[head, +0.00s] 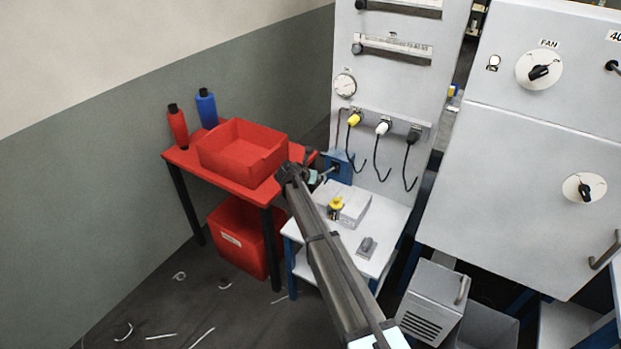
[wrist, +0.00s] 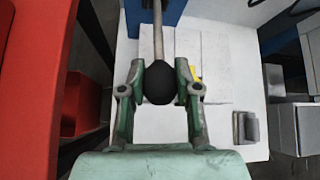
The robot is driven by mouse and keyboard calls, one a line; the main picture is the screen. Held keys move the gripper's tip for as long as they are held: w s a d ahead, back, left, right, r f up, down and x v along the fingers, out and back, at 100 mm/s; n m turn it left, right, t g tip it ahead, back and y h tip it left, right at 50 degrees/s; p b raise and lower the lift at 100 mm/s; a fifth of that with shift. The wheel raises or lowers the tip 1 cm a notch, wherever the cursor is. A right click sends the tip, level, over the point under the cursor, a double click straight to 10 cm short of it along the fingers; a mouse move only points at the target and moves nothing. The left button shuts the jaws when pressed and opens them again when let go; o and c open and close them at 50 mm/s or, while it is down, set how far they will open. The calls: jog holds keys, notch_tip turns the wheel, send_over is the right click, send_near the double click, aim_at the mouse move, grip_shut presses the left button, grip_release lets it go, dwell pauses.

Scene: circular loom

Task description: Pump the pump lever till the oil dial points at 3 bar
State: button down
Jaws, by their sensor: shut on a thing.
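The pump lever (wrist: 158,35) is a thin metal rod with a black ball knob (wrist: 160,84) at its end. In the wrist view my gripper (wrist: 159,88) has its two green fingers closed on either side of the knob. In the head view my gripper (head: 316,180) is beside the blue pump body (head: 338,167) on the panel, and my arm hides much of the lever. The oil dial (head: 345,85) is a small round white gauge on the panel above the pump. Its needle is too small to read.
A red table (head: 180,157) with a red bin (head: 242,150) and two bottles stands left of the lever. A white table (head: 390,228) below holds a white box, a yellow-topped item and a small grey block. Plugs with hanging black cables (head: 383,128) are to the right.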

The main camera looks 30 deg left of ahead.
jog(key=shift+w+r, duration=0.35)
jog(key=shift+r, duration=0.25)
jog(key=shift+w+r, duration=0.3)
jog(key=shift+r, duration=0.35)
jog(key=c, duration=0.8)
grip_release()
jog(key=shift+s, duration=0.1)
jog(key=shift+s, duration=0.2)
jog(key=d+v, duration=0.1)
jog(key=v, duration=1)
jog(key=shift+s+a+r, duration=0.15)
jog(key=shift+a+r, duration=0.05)
jog(key=shift+a, duration=0.3)
